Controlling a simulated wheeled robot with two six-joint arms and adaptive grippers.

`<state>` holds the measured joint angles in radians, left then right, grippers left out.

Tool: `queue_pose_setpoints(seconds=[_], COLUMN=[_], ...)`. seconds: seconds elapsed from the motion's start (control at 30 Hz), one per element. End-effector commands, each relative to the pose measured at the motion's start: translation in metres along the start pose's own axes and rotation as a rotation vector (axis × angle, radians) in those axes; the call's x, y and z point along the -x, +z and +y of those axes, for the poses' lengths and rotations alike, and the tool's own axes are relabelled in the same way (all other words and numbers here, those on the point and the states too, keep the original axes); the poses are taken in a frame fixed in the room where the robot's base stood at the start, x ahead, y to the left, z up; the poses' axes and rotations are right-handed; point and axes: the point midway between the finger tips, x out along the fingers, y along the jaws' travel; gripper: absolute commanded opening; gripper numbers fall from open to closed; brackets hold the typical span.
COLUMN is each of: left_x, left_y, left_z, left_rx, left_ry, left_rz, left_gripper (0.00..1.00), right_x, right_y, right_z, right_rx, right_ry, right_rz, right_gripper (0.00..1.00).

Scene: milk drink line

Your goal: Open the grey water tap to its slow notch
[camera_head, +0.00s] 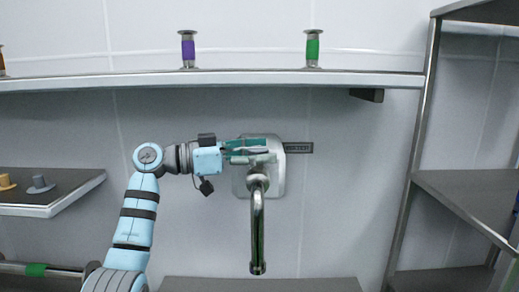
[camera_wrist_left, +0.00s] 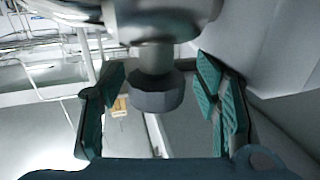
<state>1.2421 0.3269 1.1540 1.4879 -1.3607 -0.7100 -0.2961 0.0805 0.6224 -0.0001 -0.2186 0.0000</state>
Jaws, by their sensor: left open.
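The tap has a metal spout (camera_head: 257,228) that curves down from a grey wall plate (camera_head: 279,181). My left gripper (camera_head: 268,150) reaches in from the left in front of the plate, just above the spout's top. It hides the tap's upper part in the head view. In the left wrist view, a dark grey faceted knob (camera_wrist_left: 157,93) on a short stem sits between the two teal finger pads of my left gripper (camera_wrist_left: 160,80). Gaps show on both sides of the knob, so the fingers are open around it. The tap's notch setting cannot be read.
A dark label plate (camera_head: 299,147) is on the wall right of the tap. A long shelf (camera_head: 235,78) above holds a purple-banded fitting (camera_head: 188,50) and a green-banded fitting (camera_head: 312,48). A grey surface (camera_head: 300,285) lies below the spout. A rack (camera_head: 465,190) stands at right.

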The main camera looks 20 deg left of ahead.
Motion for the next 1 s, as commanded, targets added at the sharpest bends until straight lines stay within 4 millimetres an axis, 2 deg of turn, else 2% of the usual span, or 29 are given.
queue_pose_setpoints(seconds=[0.17, 0.47, 0.77, 1.0], left_x=[0.0, 0.0, 0.001, 0.001], left_y=[0.001, 0.001, 0.003, 0.004], left_z=[0.0, 0.0, 0.0, 0.001], left_rx=[0.0, 0.001, -0.001, -0.003], left_ry=[0.0, 0.0, -0.036, -0.161], left_rz=[0.0, 0.0, -0.001, -0.001], left_gripper=[0.55, 0.08, 0.08, 0.08], right_x=[-0.001, -0.001, -0.006, -0.017], right_y=[0.003, 0.005, 0.005, 0.006], right_z=[0.0, 0.0, -0.001, -0.002], right_rx=[0.0, 0.0, 0.0, 0.0], right_ry=[0.0, 0.0, 0.0, 0.0], right_rz=[-0.006, -0.009, -0.009, -0.008], right_gripper=[0.4, 0.4, 0.4, 0.4])
